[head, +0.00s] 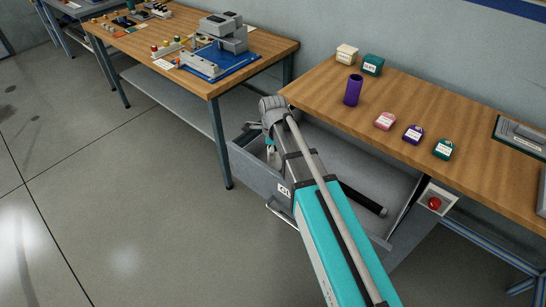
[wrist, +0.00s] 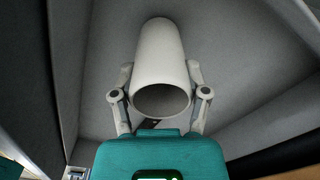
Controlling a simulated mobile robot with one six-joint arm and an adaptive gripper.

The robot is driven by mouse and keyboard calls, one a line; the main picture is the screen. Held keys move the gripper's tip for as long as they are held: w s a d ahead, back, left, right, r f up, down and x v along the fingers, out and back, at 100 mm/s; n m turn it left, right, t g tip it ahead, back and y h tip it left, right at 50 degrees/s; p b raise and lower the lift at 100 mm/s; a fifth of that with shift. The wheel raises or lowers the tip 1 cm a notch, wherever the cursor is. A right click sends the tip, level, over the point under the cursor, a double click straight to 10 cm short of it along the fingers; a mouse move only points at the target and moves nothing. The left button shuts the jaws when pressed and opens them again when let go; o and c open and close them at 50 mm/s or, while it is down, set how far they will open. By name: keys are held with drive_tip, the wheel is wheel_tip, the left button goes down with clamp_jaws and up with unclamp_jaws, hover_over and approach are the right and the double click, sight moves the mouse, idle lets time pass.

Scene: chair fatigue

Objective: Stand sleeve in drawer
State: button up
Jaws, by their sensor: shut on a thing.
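A pale hollow sleeve (wrist: 158,52) is between the fingers of my gripper (wrist: 160,82) in the wrist view, with its open end toward the camera. My gripper is shut on it. Around it are the grey floor and walls of the drawer (wrist: 235,60). In the head view the drawer (head: 258,174) is pulled out under the right workbench, and my gripper (head: 270,150) reaches down into its left part. My arm hides much of the drawer there. I cannot tell whether the sleeve touches the drawer floor.
A dark rod (head: 362,198) lies in the drawer, right of my arm. A purple cup (head: 353,90) and several small coloured blocks stand on the right workbench (head: 470,120). A red button box (head: 436,202) hangs at its front edge. The left workbench (head: 190,85) stands nearby.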

drive_tip(key=shift+f, duration=0.5)
drive_tip(key=shift+f+b, duration=0.15)
drive_tip(key=shift+b, duration=0.25)
drive_tip(key=o, duration=1.3)
wheel_tip(320, 180, up, 12)
drive_tip(key=p, duration=1.2)
drive_tip(key=shift+r, duration=0.2)
drive_tip(key=shift+s, duration=0.1)
